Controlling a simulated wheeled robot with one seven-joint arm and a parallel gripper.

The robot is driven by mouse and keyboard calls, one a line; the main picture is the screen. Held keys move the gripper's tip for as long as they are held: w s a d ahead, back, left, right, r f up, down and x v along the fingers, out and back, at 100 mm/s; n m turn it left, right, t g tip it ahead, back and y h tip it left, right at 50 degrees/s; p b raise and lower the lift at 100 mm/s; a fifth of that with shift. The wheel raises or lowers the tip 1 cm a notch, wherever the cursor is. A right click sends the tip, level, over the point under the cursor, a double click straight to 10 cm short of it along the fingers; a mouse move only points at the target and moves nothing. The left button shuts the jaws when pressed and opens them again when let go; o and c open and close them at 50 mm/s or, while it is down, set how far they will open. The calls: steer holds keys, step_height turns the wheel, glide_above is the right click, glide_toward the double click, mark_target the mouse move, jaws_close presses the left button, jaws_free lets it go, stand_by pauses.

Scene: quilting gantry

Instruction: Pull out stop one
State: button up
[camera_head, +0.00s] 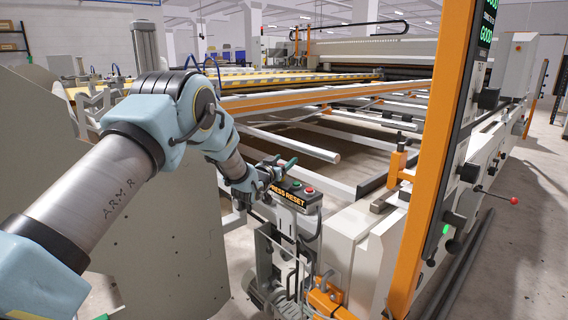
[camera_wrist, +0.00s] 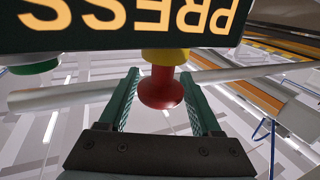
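A red mushroom-shaped stop button (camera_wrist: 160,90) on a yellow collar (camera_wrist: 165,56) shows in the wrist view, below the dark sign plate of its box. My gripper (camera_wrist: 160,73) is open, with one green ridged finger on each side of the red head. There are visible gaps on both sides, and no clear contact. In the head view my gripper (camera_head: 284,166) is at the control box (camera_head: 296,197) marked PRESS RESET. There it covers part of the box top, and I cannot pick out the yellow collar.
A green button (camera_wrist: 36,67) sits left of the stop in the wrist view. An orange post (camera_head: 432,160) rises to the right. The quilting frame (camera_head: 330,125) lies behind.

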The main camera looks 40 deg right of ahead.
steer(key=shift+o, duration=0.6)
steer(key=shift+f, duration=0.1)
steer(key=b+v, duration=0.1)
steer(key=v, duration=0.9)
steer(key=shift+s+a, duration=0.2)
steer(key=shift+a, duration=0.15)
